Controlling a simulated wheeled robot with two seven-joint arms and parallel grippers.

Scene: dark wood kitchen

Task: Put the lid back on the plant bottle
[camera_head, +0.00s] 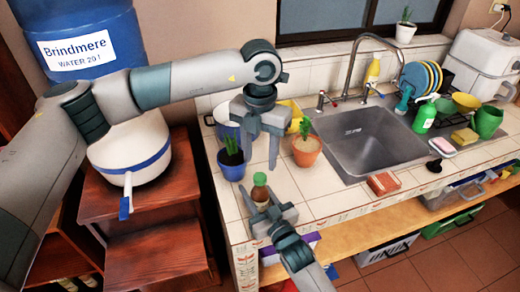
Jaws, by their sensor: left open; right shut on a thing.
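A small brown bottle (259,194) stands upright near the left end of the tiled counter, with a rounded green top (260,179) that looks like a lid resting on its mouth. I cannot tell whether this top is fully seated. My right gripper (268,211) comes from below and is shut on the bottle's lower body, hiding part of it. My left gripper (261,160) points down just behind and above the bottle in the picture. Its fingers are open and spread, with nothing seen between them.
A blue pot with a plant (232,165) stands close on the left, and a terracotta pot with a cactus (306,151) on the right. Behind are a yellow container (291,112) and the sink (365,140). A reddish brick-like block (383,183) lies near the front edge.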

